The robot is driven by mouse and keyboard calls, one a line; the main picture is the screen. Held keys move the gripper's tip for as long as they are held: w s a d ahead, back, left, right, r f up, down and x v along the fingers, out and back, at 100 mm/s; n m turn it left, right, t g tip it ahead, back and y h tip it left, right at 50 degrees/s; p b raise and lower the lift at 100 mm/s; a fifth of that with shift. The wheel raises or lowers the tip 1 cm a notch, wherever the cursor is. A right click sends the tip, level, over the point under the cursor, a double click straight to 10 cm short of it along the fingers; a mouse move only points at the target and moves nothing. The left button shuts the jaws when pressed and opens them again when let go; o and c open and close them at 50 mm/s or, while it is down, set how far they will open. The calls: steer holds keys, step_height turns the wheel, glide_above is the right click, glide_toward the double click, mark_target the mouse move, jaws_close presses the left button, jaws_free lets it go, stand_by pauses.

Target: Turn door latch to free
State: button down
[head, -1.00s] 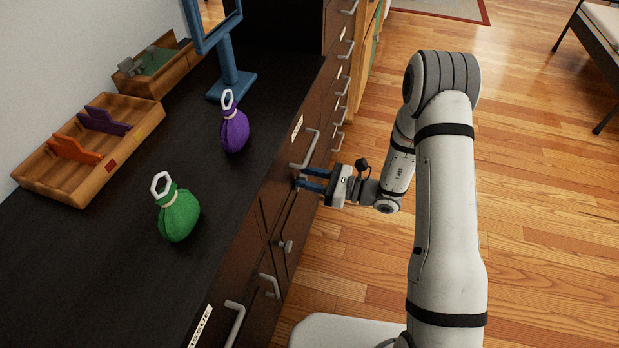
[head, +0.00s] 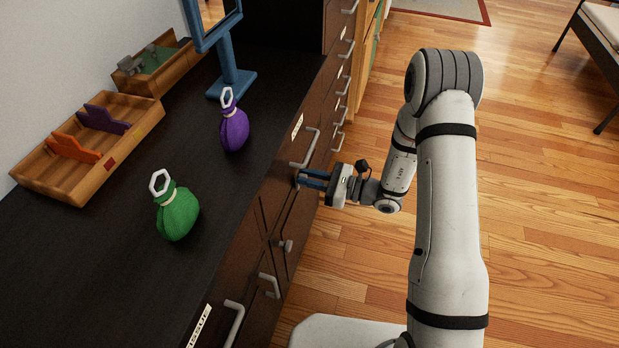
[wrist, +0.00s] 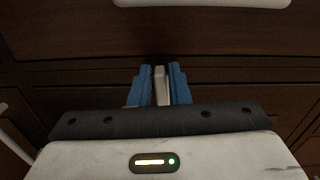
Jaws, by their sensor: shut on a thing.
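My gripper (head: 312,181) reaches the dark front of the cabinet from the right in the head view. In the wrist view its two blue fingers (wrist: 159,85) are shut on a pale upright piece, the door latch (wrist: 160,88), with one finger on each side. The latch sits on the dark wooden front. In the head view the latch is hidden by the fingers. Which way it is turned is hard to tell.
A drawer handle (head: 309,150) is just above my gripper. A knob (head: 284,246) and lower handles (head: 270,286) are nearer. On the dark top stand a green pouch (head: 178,215), a purple pouch (head: 234,130) and a wooden tray (head: 65,190).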

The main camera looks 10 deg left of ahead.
steer(key=n+b, duration=0.4)
steer(key=n, duration=0.1)
steer(key=shift+s+a+f+b, duration=0.1)
steer(key=shift+s+f+b, duration=0.2)
steer(key=shift+s+f, duration=0.05)
steer(key=n+b, duration=0.4)
steer(key=b, duration=0.1)
steer(key=shift+s+f, duration=0.3)
steer(key=n+b, duration=0.1)
steer(key=b, duration=0.1)
steer(key=n+b, duration=0.3)
steer(key=b, duration=0.1)
steer(key=shift+s+a+f+n, duration=0.1)
steer(key=shift+s+f+n, duration=0.1)
steer(key=shift+f+n, duration=0.15)
steer(key=shift+n+b, duration=1.5)
steer(key=shift+n, duration=0.25)
steer(key=c, duration=1.5)
jaws_free()
steer(key=shift+r, duration=0.1)
